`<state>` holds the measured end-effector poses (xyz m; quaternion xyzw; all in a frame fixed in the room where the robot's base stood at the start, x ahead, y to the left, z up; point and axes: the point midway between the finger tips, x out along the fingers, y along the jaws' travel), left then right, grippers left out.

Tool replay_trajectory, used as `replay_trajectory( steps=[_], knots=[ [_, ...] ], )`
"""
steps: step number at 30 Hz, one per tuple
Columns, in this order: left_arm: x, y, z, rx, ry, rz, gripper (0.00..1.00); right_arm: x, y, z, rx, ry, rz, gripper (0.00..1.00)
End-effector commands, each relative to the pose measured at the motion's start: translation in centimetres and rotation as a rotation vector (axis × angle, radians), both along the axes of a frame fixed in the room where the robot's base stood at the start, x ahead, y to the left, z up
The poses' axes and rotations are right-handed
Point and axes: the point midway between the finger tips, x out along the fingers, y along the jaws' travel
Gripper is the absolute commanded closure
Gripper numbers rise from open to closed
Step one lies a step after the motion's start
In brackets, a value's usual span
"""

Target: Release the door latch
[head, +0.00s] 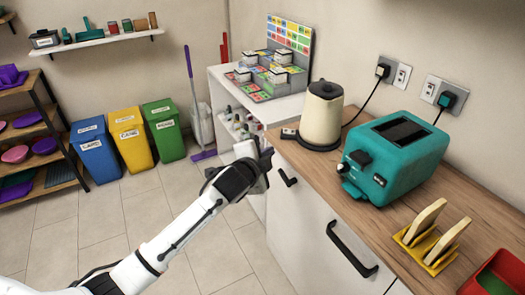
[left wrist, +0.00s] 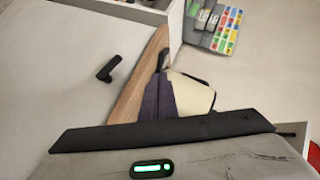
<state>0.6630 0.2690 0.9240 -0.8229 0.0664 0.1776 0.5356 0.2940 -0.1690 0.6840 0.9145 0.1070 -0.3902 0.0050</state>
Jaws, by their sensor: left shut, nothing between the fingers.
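A small black lever-like handle (head: 287,178) sits on the pale cabinet front (head: 291,212), just below the counter edge; it is the only latch-like part I can make out. In the left wrist view the black handle (left wrist: 108,68) stands out from the pale panel at the upper left. My left gripper (head: 267,158) is shut and empty, up and to the left of the handle in the head view and apart from it. The fingertips are small and partly hidden by the wrist. My right gripper is not in view.
The wooden counter (head: 345,170) carries a cream kettle (head: 322,112), a teal toaster (head: 395,155) and a yellow toast rack (head: 427,245). A long black handle (head: 350,250) is on the nearer cabinet front. Bins (head: 130,138) stand at the back left. The tiled floor is clear.

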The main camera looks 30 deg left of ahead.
Motion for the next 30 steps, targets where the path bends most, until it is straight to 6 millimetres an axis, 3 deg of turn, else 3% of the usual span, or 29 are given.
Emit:
replay_trajectory(
  steps=[8, 23, 26, 30],
  knots=[
    [-1.7, 0.6, 1.7, 0.000, 0.000, 0.000, 1.00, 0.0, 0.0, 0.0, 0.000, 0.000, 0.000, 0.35],
    [-1.8, 0.7, 1.8, -0.001, 0.000, 0.000, 1.00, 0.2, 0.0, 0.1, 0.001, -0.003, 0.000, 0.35],
    [-2.2, 0.4, 0.9, -0.016, 0.010, 0.000, 1.00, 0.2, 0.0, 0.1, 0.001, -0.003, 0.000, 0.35],
    [-5.2, -1.3, -3.6, -0.124, 0.066, -0.002, 1.00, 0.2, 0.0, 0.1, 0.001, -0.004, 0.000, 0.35]
  ],
)
